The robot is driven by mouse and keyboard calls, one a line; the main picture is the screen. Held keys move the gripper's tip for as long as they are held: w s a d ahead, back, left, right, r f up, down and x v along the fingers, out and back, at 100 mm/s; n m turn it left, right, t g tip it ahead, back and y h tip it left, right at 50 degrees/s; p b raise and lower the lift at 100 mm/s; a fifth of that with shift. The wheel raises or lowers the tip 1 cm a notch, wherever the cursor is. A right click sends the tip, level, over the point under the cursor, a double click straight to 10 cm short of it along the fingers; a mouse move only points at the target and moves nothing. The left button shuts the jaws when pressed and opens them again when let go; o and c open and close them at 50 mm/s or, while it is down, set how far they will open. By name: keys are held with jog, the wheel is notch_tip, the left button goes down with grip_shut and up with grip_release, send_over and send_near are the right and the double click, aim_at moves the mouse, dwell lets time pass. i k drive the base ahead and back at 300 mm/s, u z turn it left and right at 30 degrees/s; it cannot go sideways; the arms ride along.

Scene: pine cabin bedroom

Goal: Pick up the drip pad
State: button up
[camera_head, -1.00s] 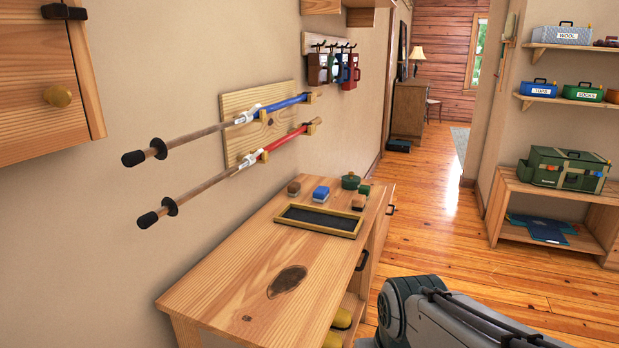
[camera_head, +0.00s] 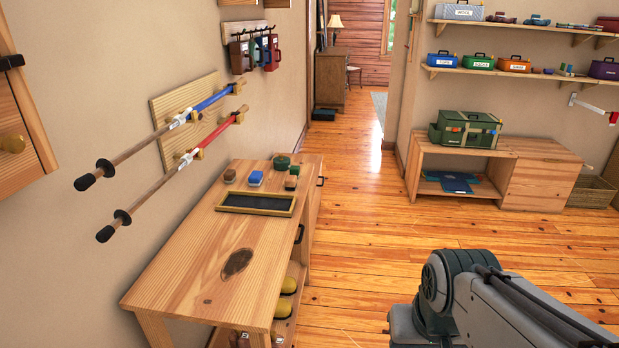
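No thing is labelled as the drip pad. A flat black rectangular pad with a raised wooden rim (camera_head: 256,204) lies on the wooden workbench (camera_head: 190,265), near its far end. It may be the drip pad, but I cannot tell for sure. Flat dark blue sheets (camera_head: 456,183) lie on the lower shelf of the low cabinet at right. My arm shows at the lower right, over the floor and apart from the bench. My gripper is outside the picture.
Small blocks (camera_head: 256,178) and a green round pot (camera_head: 282,162) stand just behind the black pad. Two long poles (camera_head: 160,185) hang on the wall above the bench. The low cabinet (camera_head: 545,180) holds a green case (camera_head: 466,130). The floor (camera_head: 365,240) between is clear.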

aim_at(254, 179)
jog(key=z, duration=0.65)
jog(key=i, duration=1.95)
jog(key=u, duration=0.85)
jog(key=i, duration=0.9)
jog(key=u, duration=1.5)
jog(key=i, duration=0.45)
jog(key=u, duration=0.35)
